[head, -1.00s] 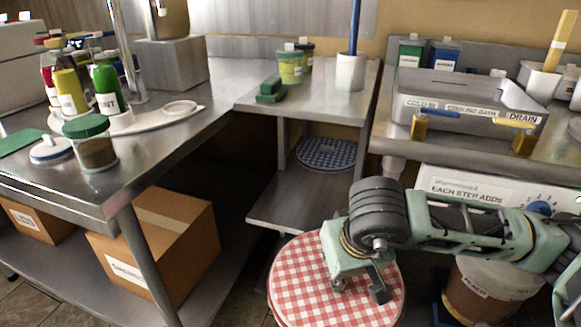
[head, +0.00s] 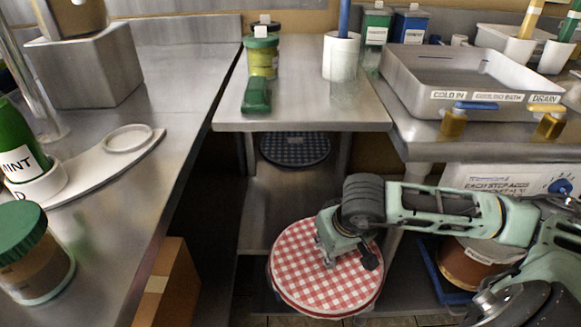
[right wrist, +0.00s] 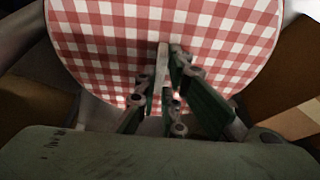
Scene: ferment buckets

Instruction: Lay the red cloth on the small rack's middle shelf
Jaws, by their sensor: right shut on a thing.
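The red cloth (head: 305,285) is a round red-and-white checked piece, held out flat. My right gripper (head: 345,262) is shut on it; in the right wrist view the fingers (right wrist: 168,90) pinch the red cloth (right wrist: 110,50). The small rack (head: 300,115) stands between two counters. Its middle shelf (head: 262,205) is bare metal in front, with a round blue checked cloth (head: 295,148) at the back. In the head view the red cloth overlaps the shelf's front right part and hides it. Whether they touch cannot be told. My left gripper is out of view.
The rack top carries a green brush-like block (head: 256,95), a green-lidded jar (head: 262,58) and a white pot (head: 341,55). A steel counter (head: 150,140) flanks it on the left, with a cardboard box (head: 170,285) below. A cooling bath (head: 460,85) stands on the right.

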